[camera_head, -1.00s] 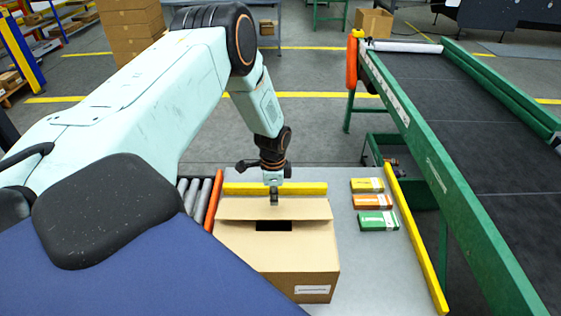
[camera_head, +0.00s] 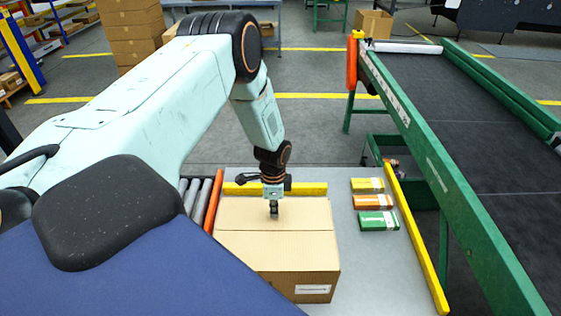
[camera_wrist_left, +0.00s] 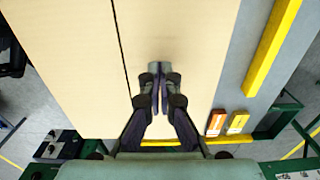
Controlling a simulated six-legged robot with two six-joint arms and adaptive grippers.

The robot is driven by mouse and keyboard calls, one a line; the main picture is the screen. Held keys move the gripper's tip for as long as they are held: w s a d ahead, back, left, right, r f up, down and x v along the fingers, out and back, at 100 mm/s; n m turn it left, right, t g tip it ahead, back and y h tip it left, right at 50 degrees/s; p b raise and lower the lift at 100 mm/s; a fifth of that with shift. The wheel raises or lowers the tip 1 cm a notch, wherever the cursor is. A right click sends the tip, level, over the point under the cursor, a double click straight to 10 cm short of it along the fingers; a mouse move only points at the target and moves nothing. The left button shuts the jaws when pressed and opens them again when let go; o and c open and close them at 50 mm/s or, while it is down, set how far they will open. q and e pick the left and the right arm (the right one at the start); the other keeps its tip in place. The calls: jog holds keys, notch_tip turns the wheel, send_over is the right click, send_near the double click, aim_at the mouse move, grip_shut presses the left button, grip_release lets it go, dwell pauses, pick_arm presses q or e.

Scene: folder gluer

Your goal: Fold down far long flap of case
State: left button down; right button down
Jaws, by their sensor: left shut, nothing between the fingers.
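The brown cardboard case (camera_head: 290,258) stands on the grey table, with a white label on its near side. Its far long flap (camera_head: 303,213) lies down flat across the top, and no opening shows there now. In the left wrist view the flap (camera_wrist_left: 190,40) fills much of the picture, with a thin dark seam beside it. My left gripper (camera_head: 274,214) points down at the far flap, shut and empty, its tips at or just above the cardboard. It also shows in the left wrist view (camera_wrist_left: 160,85). My right gripper is not in view.
A yellow bar (camera_head: 310,188) lies behind the case, and a long yellow rail (camera_head: 415,240) runs along the table's right side. Yellow, orange and green cartons (camera_head: 377,221) lie right of the case. Rollers (camera_head: 203,200) are at the left. A green-framed conveyor (camera_head: 450,195) stands at the right.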

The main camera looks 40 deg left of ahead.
pick_arm(q)
notch_tip(320, 180, up, 9)
jog(key=p, duration=0.5)
dwell(0.3)
dwell(0.4)
